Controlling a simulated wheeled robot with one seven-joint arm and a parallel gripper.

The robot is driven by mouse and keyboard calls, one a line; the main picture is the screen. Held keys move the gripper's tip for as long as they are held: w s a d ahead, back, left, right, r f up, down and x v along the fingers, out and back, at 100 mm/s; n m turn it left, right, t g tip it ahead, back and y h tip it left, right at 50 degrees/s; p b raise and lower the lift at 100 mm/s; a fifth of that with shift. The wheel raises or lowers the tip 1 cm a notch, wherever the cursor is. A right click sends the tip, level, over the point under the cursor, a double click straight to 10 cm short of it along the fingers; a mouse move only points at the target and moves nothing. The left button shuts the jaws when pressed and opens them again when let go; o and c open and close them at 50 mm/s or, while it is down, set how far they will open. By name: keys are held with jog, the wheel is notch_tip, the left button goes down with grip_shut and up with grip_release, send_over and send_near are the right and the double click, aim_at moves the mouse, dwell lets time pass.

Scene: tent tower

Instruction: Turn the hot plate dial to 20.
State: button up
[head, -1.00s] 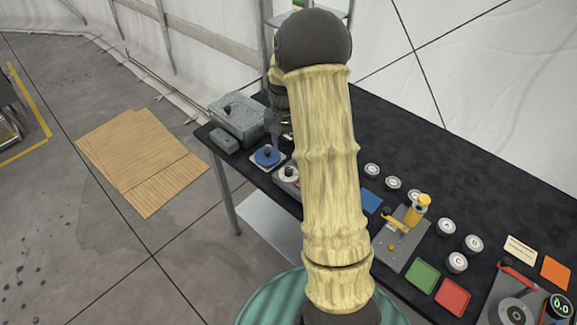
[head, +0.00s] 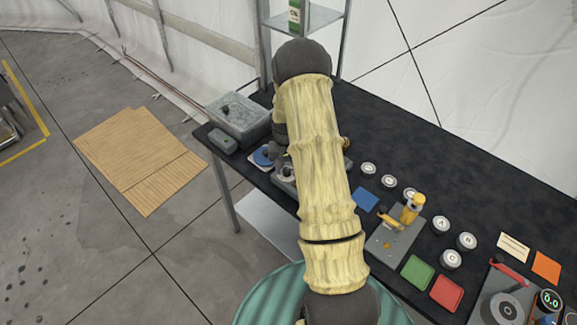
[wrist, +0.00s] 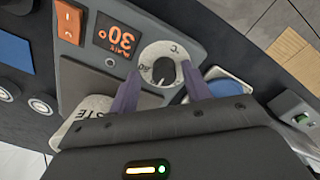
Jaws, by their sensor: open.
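In the wrist view the hot plate (wrist: 105,62) is a grey unit with an orange display (wrist: 120,38) that reads 30 under small lettering. Its dial (wrist: 160,58) is a dark knob on a white marked ring, right of the display. My gripper (wrist: 160,74) is open, with its two purple fingers on either side of the knob. I cannot tell whether they touch it. In the head view my arm hides most of the hot plate, and my gripper (head: 281,163) shows only in part beside the arm.
A blue-topped round item (head: 262,156) stands close to the hot plate. A grey box (head: 238,117) is behind it at the table's left end. A yellow-handled device (head: 398,228), round pieces and coloured squares lie to the right. The table's (head: 390,130) back is clear.

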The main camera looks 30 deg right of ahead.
jog(key=shift+a, duration=0.25)
jog(key=shift+w+a, duration=0.1)
jog(key=shift+a, duration=0.05)
jog(key=c, duration=1)
jog(key=shift+n, duration=0.5)
jog(key=n+b, duration=0.1)
jog(key=n, duration=0.3)
jog(key=shift+b, duration=0.3)
jog(key=n, duration=0.4)
jog(key=shift+d+r+n, duration=0.1)
jog(key=shift+d+n, duration=0.1)
jog(key=shift+n, duration=1.4)
